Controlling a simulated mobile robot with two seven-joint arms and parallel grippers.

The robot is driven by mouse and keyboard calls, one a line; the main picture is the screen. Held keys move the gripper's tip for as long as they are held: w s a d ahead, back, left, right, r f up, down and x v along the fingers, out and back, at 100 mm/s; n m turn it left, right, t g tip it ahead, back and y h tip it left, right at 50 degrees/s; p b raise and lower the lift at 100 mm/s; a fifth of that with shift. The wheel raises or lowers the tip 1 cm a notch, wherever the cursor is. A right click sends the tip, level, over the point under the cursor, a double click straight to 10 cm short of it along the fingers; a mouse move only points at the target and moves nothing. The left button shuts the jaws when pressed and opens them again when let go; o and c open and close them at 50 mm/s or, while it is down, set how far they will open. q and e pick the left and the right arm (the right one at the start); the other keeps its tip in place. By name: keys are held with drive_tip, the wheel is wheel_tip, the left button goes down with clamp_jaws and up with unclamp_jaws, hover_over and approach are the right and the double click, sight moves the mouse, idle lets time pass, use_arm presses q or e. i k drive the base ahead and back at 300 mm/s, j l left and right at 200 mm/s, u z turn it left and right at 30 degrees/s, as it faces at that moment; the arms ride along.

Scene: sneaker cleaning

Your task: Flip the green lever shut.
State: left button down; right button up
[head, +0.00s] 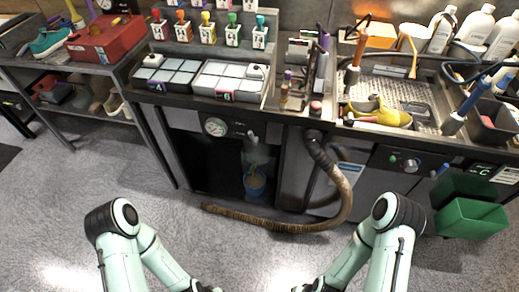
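The green lever (232,18) stands up from the top of a small white dispenser (232,36) in a row at the back of the bench. It is the fourth from the left, between a yellow lever (205,18) and a teal lever (260,21). It looks upright, but it is too small to tell its exact angle. Both my arms are folded low in front of the bench, far from the lever. Their forearms run out of the bottom edge, and neither gripper's fingers show.
Lidded compartment trays (228,82) stand in front of the dispensers. A red box (100,40) and a teal shoe (50,42) are on the left shelf. A brown hose (270,222) lies on the floor before the bench. A green bin (470,219) hangs at right.

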sight(254, 163)
drive_tip(key=i+l+z, duration=0.1)
drive_tip(key=i+z, duration=0.2)
drive_tip(key=i, duration=0.2)
drive_tip(key=i+z, duration=0.25)
drive_tip(key=i, duration=0.25)
